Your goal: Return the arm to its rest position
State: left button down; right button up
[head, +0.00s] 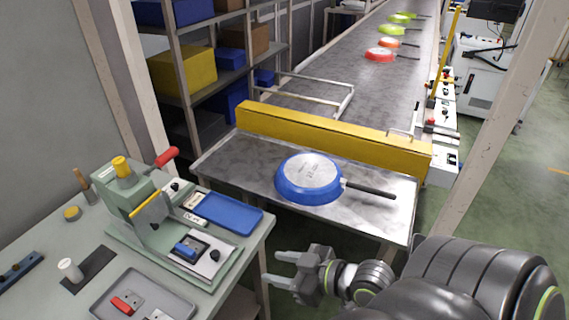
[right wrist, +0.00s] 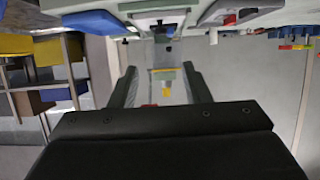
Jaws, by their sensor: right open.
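My right gripper (head: 279,270) is open and empty. In the head view it is at the bottom centre, in the gap between the green workbench and the near end of the conveyor. Its fingers point left toward the workbench edge. In the right wrist view its two fingers (right wrist: 160,88) are spread apart with nothing between them. My right arm comes in from the bottom right. My left gripper is not in view.
A blue pan (head: 308,178) lies on the conveyor's near end, before a yellow barrier (head: 330,138). The workbench (head: 215,285) carries a green press (head: 140,190), a blue tray (head: 222,213) and a grey tray (head: 165,292). A post (head: 495,125) stands right.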

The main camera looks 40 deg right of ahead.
jog(key=shift+s+d+r, duration=0.1)
jog(key=shift+s+r, duration=0.1)
jog(key=shift+s, duration=0.15)
dwell(0.4)
jog(key=s+d+f+m+g+h, duration=0.15)
jog(key=d+f, duration=0.25)
jog(key=f, duration=0.6)
jog(key=s+d+f+m+g+h, duration=0.15)
jog(key=d+f, duration=0.25)
jog(key=f, duration=0.6)
jog(key=d+f+m+g+h, duration=0.1)
jog(key=d+f+h, duration=0.25)
jog(key=f, duration=0.65)
jog(key=s+a+f+g, duration=0.3)
jog(key=s+a+f, duration=0.1)
jog(key=s+f, duration=0.6)
jog(key=s+a+f+g, duration=0.4)
jog(key=s+f, duration=0.6)
jog(key=s, duration=0.1)
jog(key=shift+s+f+m+y, duration=0.3)
jog(key=shift+s+y, duration=0.05)
jog(key=shift+y, duration=0.1)
jog(key=shift+a, duration=0.1)
